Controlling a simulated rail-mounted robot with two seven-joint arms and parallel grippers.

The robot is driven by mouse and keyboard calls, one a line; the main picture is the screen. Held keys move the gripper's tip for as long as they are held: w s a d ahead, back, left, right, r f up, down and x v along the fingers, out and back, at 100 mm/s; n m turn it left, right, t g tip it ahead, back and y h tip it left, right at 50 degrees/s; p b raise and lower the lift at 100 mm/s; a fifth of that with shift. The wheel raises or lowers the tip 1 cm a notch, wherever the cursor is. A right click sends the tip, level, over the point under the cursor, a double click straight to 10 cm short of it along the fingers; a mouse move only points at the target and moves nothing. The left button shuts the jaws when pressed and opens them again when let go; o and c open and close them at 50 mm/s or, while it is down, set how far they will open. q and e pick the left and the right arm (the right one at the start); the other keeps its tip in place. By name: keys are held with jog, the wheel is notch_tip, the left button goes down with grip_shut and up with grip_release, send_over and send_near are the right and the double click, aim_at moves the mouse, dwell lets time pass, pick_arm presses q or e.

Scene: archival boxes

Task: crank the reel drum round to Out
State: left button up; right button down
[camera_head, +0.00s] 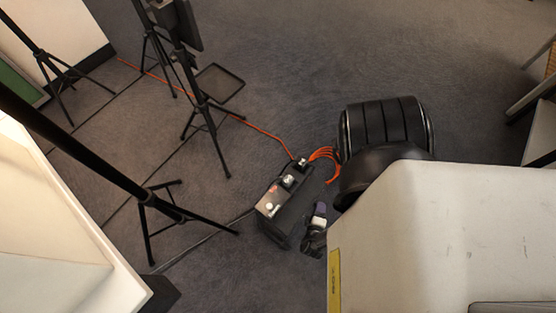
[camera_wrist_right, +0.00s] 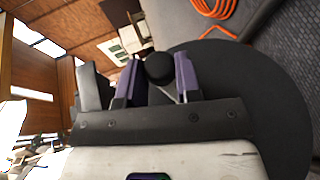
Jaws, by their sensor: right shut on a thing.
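In the right wrist view a large dark disc (camera_wrist_right: 260,100), which looks like the side of the reel drum, fills the right. A black round knob (camera_wrist_right: 159,67) sits between the two purple fingers of my right gripper (camera_wrist_right: 158,82), which is shut on it. No Out mark is readable in either view. My left gripper is not in view.
An orange cable (camera_head: 262,131) runs over the carpet to the box, with loose loops (camera_head: 325,154) beside it. Black stands (camera_head: 205,110) are at left. The carpet at upper middle is clear.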

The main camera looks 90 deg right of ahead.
dwell(0.4)
jog(key=c, duration=0.8)
grip_release()
jog(key=shift+p+v, duration=1.1)
jog(key=shift+v, duration=5.9)
